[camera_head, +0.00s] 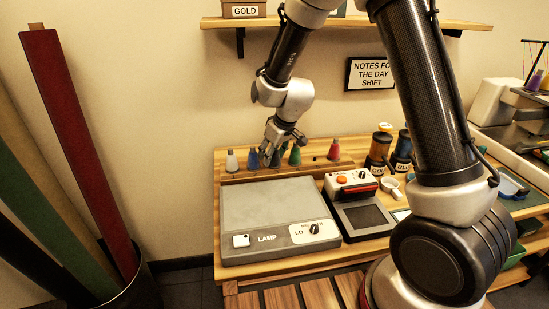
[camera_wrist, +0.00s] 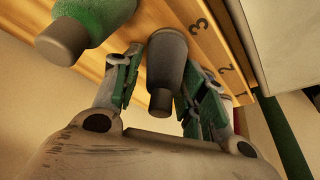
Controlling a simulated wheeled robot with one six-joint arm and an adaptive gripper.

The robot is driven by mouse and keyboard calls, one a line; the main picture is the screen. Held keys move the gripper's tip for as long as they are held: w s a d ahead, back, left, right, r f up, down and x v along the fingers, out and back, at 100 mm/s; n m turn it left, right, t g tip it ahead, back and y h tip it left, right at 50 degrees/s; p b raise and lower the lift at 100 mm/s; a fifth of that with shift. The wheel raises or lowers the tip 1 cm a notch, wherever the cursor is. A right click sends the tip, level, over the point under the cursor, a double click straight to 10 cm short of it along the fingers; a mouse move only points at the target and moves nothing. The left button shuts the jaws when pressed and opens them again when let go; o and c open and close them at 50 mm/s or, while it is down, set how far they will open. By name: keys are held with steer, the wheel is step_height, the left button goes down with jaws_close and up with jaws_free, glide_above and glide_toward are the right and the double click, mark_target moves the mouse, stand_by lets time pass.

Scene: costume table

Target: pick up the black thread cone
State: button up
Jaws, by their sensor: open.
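A dark grey-black thread cone (camera_wrist: 167,62) stands on the wooden rack in the wrist view, its narrow grey tip toward my palm. My gripper (camera_wrist: 163,72) is open, with one green-padded finger on each side of this cone. I cannot tell whether either finger touches it. In the head view my gripper (camera_head: 272,150) is low over the rack, among the cones at its left half, and partly hides the cone there.
A green cone (camera_wrist: 92,18) stands close beside the left finger. A white cone (camera_head: 231,161), a blue-grey cone (camera_head: 253,161) and a red cone (camera_head: 334,151) share the rack. A grey lamp box (camera_head: 265,205) lies in front. Numbers mark the rack (camera_wrist: 215,50).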

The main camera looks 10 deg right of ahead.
steer(key=shift+f, duration=0.1)
steer(key=shift+c, duration=0.4)
steer(key=c, duration=0.5)
